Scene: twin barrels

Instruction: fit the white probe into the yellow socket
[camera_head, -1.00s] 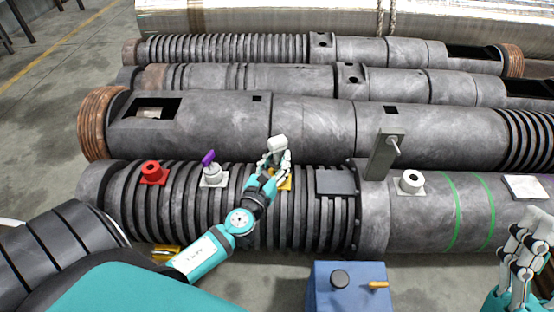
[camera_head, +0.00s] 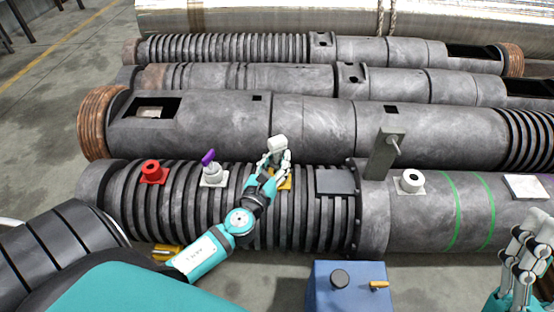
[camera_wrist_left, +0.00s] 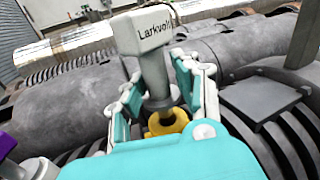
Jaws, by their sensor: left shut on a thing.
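The white probe (camera_head: 278,143) has a block-shaped head marked with black letters and a grey shaft; it also shows in the left wrist view (camera_wrist_left: 143,32). My left gripper (camera_head: 274,164) is shut on it, with fingers on both sides of the shaft in the wrist view (camera_wrist_left: 165,90). The yellow socket (camera_wrist_left: 168,122) is directly below the shaft's lower end. Its yellow base (camera_head: 285,184) peeks out beside the gripper in the head view. I cannot tell how far the tip is inside the socket. My right gripper (camera_head: 524,258) is at the far right, apart from everything.
The ribbed barrel (camera_head: 130,215) also carries a red socket (camera_head: 152,172), a white socket with a purple-topped piece (camera_head: 208,158), a grey plate (camera_head: 336,182), an upright post (camera_head: 384,155) and another white socket (camera_head: 411,182). A blue box (camera_head: 345,290) stands in front.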

